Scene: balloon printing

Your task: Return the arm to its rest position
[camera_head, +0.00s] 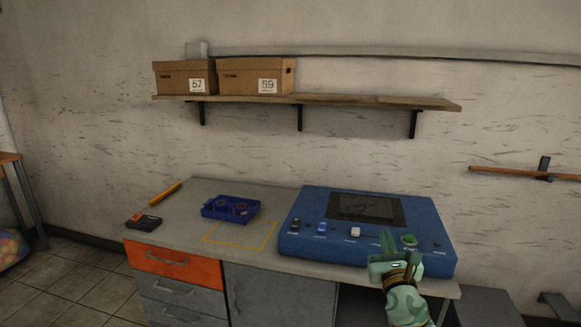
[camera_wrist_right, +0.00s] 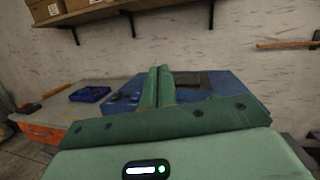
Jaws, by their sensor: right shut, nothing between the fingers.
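My right gripper (camera_head: 387,243) is raised in front of the blue machine (camera_head: 300,240), over its front right part in the head view. Its two green fingers are together with nothing between them, as the right wrist view (camera_wrist_right: 159,88) also shows. The machine has a dark screen (camera_head: 366,208), a row of small switches and a green round button (camera_head: 409,240) just right of the fingers. I cannot tell from these views whether the fingers touch the machine. My left gripper is not in view.
The machine stands on a grey desk (camera_head: 180,222) with an orange drawer (camera_head: 172,265). A blue cassette-like tray (camera_head: 231,208), an orange marker (camera_head: 165,193) and a small dark box (camera_head: 143,222) lie at left. A yellow-outlined area (camera_head: 240,248) is bare. A shelf (camera_head: 360,101) holds two cardboard boxes.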

